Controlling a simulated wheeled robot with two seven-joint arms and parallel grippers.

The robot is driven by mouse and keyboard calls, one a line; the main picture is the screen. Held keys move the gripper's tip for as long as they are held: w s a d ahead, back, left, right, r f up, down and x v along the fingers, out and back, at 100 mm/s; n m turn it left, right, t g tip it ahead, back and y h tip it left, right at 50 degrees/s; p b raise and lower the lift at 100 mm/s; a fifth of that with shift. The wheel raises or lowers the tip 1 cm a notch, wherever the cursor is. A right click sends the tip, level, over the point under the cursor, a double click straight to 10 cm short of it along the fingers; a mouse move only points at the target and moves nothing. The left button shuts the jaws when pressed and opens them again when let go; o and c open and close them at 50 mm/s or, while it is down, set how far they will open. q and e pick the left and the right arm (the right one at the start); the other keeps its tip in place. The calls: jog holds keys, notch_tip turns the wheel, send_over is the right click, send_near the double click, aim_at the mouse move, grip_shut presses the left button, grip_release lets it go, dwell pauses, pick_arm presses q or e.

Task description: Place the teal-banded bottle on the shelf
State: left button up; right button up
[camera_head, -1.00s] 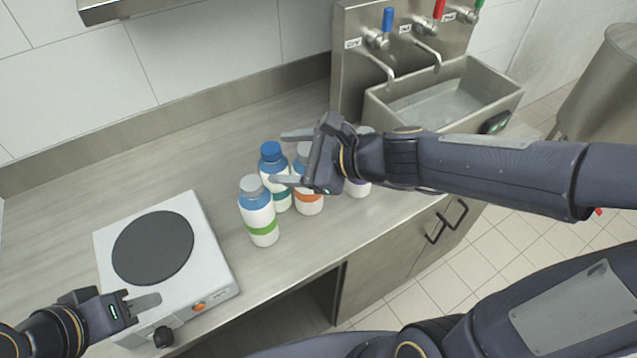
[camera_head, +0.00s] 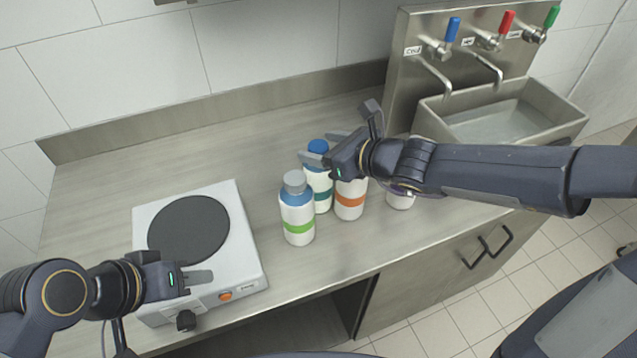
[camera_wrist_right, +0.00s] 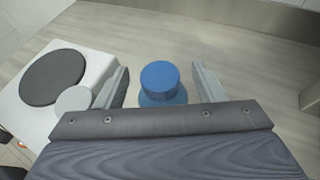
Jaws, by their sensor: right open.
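The teal-banded bottle (camera_head: 321,196) has a blue cap and stands upright on the counter, partly hidden by my right gripper. My right gripper (camera_head: 323,147) is open, with its fingers on either side of this bottle's cap. In the right wrist view the blue cap (camera_wrist_right: 160,76) shows between the two open fingers (camera_wrist_right: 162,84), apart from both. My left gripper (camera_head: 203,282) is over the front edge of the hot plate; its fingers overlap in the picture and I see nothing between them. No shelf can be made out clearly.
A green-banded bottle (camera_head: 297,212) stands close at the left, an orange-banded bottle (camera_head: 350,200) close at the right. Another bottle (camera_head: 400,200) is mostly behind my right arm. A hot plate (camera_head: 250,262) sits left; a sink (camera_head: 560,115) with taps is right. The back counter is clear.

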jog(key=shift+c, duration=0.3)
grip_shut()
jog(key=shift+r, duration=0.1)
dwell(0.4)
